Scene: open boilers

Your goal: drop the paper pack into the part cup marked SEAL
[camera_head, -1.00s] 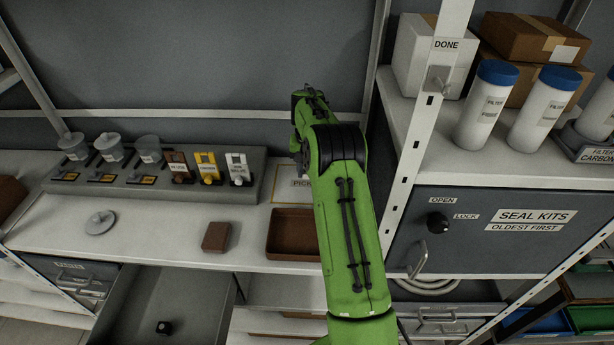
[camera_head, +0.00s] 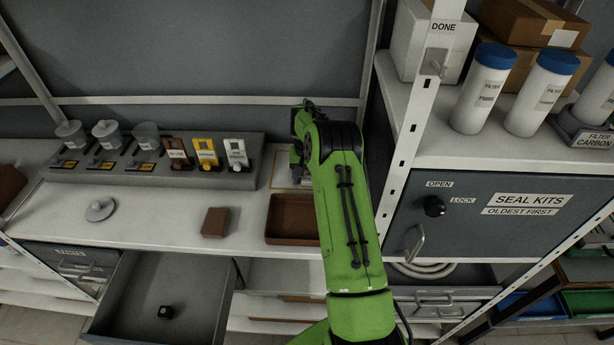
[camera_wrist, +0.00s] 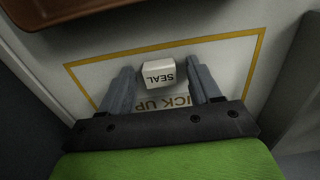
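The paper pack (camera_wrist: 158,72) is a small pale block lettered SEAL. In the wrist view it stands inside the yellow-outlined PICK UP area (camera_wrist: 215,50). My gripper (camera_wrist: 160,75) is open, with one finger on each side of the pack and a narrow gap at each side. In the head view my arm hides the pack and the fingers. Three part cups stand at the left of the grey rack: left (camera_head: 70,132), middle (camera_head: 106,133) and right (camera_head: 146,135). The right cup shows no lid knob. Their labels are too small to read surely.
A grey round lid (camera_head: 100,210) and a brown block (camera_head: 215,222) lie on the bench. A brown tray (camera_head: 292,238) is beside my arm. An open drawer (camera_head: 205,300) juts out below, holding a small black object. A shelf post (camera_head: 405,150) stands at right.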

